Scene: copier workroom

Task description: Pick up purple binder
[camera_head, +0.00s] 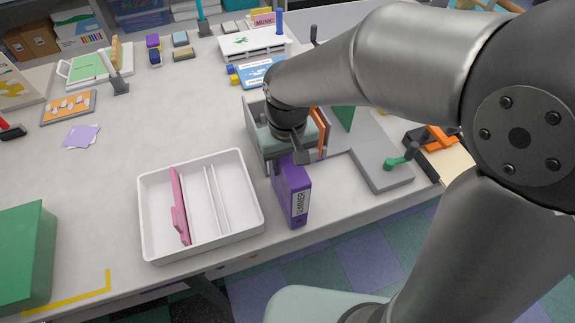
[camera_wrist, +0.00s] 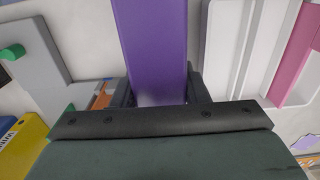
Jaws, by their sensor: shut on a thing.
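The purple binder (camera_head: 294,190) stands upright in the head view, with a white label on its spine reading what looks like "SUMMER". It is between the white tray and the grey organizer, near the table's front edge. My gripper (camera_head: 293,156) is at the binder's upper back part, and my wrist hides part of that contact. In the wrist view the purple binder (camera_wrist: 152,45) runs between the two dark fingers of my gripper (camera_wrist: 160,88), which are shut on it. I cannot tell whether the binder's bottom touches the table.
A white tray (camera_head: 156,215) with a pink binder (camera_head: 180,205) inside stands left of the purple binder. A grey organizer (camera_head: 254,135) with an orange item stands behind it. A grey board with a green handle (camera_head: 398,161) lies to the right.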

